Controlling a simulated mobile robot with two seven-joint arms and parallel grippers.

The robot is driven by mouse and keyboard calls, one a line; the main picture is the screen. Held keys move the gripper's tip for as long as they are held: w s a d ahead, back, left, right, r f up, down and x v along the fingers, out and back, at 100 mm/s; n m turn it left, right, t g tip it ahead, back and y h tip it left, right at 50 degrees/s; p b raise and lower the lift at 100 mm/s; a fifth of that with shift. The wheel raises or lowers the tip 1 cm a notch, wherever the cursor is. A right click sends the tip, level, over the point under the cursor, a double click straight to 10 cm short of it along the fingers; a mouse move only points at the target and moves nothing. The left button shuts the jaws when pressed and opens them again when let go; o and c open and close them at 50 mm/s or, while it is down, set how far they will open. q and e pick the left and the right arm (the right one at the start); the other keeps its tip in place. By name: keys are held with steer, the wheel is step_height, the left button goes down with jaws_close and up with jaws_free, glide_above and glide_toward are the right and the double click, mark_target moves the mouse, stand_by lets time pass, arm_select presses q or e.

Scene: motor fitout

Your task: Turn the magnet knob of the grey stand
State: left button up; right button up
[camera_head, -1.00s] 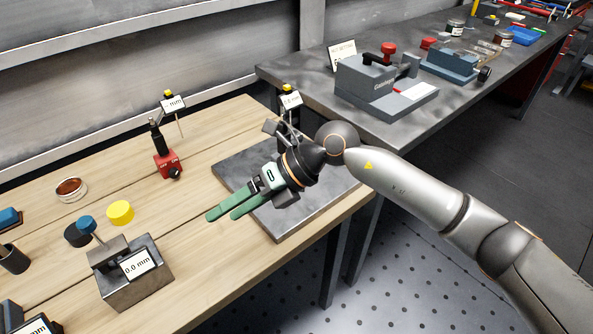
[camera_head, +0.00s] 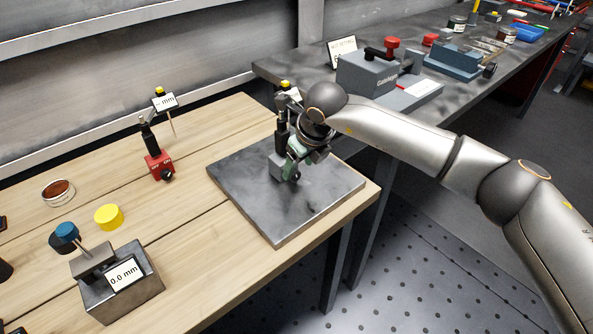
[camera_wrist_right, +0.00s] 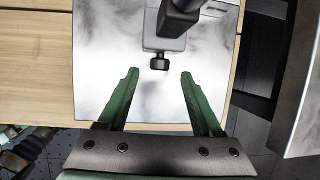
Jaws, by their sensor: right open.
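The grey stand (camera_head: 275,166) stands on the dark stone plate near its back edge, partly covered by my right gripper in the head view. In the right wrist view the stand's light grey base (camera_wrist_right: 155,43) is at top centre, with its black magnet knob (camera_wrist_right: 159,63) facing the gripper. My right gripper (camera_wrist_right: 159,73) has its green fingers open and apart, one on each side of the knob's line. The knob is at the gap between the fingertips, and no finger visibly touches it. My left gripper is not in view.
The stone plate (camera_head: 265,215) is otherwise bare. A red stand (camera_head: 158,164) is left of it on the wooden bench. A block with a 0.0 mm label (camera_head: 124,290) and a yellow cap (camera_head: 108,217) are further left. A grey machine (camera_head: 368,76) is on the bench behind.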

mark_target(296, 173)
steer(key=shift+x, duration=1.9)
jaws_close()
